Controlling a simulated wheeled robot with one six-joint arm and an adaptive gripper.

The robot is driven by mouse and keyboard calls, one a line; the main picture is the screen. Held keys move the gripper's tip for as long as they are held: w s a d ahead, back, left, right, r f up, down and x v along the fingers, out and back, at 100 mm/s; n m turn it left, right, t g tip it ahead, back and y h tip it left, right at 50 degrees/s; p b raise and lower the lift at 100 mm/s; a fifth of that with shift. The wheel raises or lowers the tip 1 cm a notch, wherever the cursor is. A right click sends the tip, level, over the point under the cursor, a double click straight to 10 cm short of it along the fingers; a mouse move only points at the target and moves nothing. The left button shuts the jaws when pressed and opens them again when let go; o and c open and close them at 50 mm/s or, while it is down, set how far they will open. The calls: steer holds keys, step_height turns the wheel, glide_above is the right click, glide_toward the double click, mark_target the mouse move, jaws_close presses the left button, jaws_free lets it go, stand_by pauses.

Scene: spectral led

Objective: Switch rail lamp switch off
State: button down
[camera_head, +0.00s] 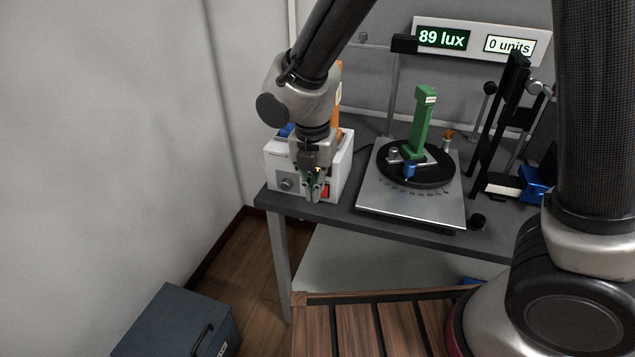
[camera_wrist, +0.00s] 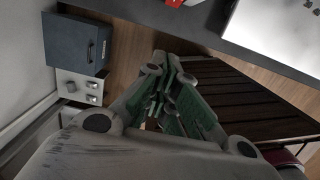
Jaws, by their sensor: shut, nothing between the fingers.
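In the head view a white box (camera_head: 285,160) stands at the left end of the grey table, with a round grey knob (camera_head: 287,184) and a red switch (camera_head: 326,191) on its front. I take the red switch to be the lamp switch; its label is too small to read. My gripper (camera_head: 314,198) points down in front of the box, just left of the red switch, and partly covers the front. Whether it touches the box I cannot tell. In the wrist view my gripper (camera_wrist: 165,105) is shut and empty, with a bit of red (camera_wrist: 172,3) at the top edge.
A silver plate (camera_head: 385,213) with a black turntable and a green upright (camera_head: 423,125) stands right of the box. A display (camera_head: 443,38) reads 89 lux and 0 units. Black posts (camera_head: 505,125) stand at the right. A dark cabinet (camera_head: 175,325) stands on the floor at left.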

mark_target(324, 191)
steer(key=w+f, duration=0.1)
steer(key=f, duration=0.1)
steer(key=w+f, duration=0.1)
steer(key=f, duration=0.2)
steer(key=w+d+f, duration=0.1)
steer(key=f, duration=0.1)
steer(key=shift+w+d+f, duration=0.1)
steer(key=shift+f, duration=0.1)
steer(key=shift+w+d, duration=0.2)
steer(key=shift+w, duration=0.35)
steer(key=shift+w+f, duration=0.15)
steer(key=shift+w+d+f, duration=0.15)
steer(key=shift+w+f, duration=0.05)
steer(key=shift+f, duration=0.35)
steer(key=shift+r, duration=0.1)
